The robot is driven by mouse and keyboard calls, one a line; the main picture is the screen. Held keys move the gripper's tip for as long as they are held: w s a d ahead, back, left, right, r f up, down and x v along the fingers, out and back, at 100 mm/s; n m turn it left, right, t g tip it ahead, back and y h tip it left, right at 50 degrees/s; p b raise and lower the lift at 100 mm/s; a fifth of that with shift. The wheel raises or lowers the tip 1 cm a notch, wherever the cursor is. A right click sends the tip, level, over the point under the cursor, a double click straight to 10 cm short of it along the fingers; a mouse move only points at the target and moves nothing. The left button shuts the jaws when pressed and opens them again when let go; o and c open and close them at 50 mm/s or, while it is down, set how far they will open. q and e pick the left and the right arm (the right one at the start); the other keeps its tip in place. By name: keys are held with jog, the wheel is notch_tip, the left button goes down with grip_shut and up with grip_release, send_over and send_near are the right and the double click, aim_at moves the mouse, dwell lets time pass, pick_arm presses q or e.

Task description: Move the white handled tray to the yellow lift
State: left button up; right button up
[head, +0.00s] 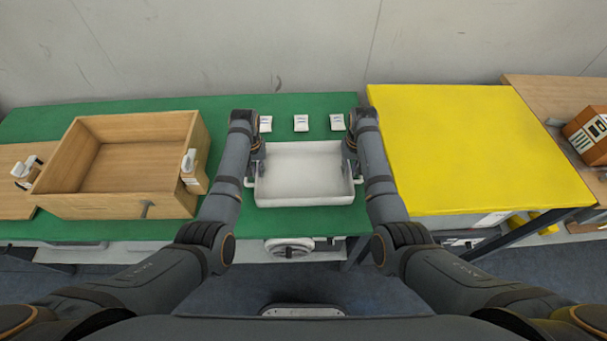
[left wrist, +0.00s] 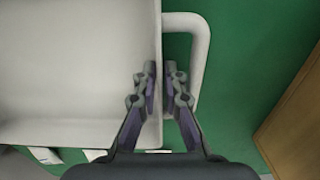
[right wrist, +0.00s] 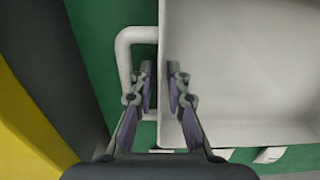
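The white handled tray (head: 300,178) is empty and rests level on the green table, with a white handle at each side. My left gripper (head: 254,168) is at its left side. In the left wrist view, the open fingers (left wrist: 163,75) are by the tray wall and the handle (left wrist: 200,45). My right gripper (head: 351,167) is at its right side. In the right wrist view, the open fingers (right wrist: 160,75) are on either side of the tray rim, beside the handle (right wrist: 124,55). Finger contact is unclear. The yellow lift (head: 470,150) has a bare top to the right.
A wooden box (head: 130,205) with a scanner (head: 192,172) at its side stands on the green table (head: 230,215) at left. Several small white packs (head: 301,123) lie behind the tray. A brown device (head: 588,130) stands far right. A wall closes off the back.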

pick_arm(q)
jog(key=shift+c, duration=0.2)
grip_shut()
pick_arm(e)
grip_shut()
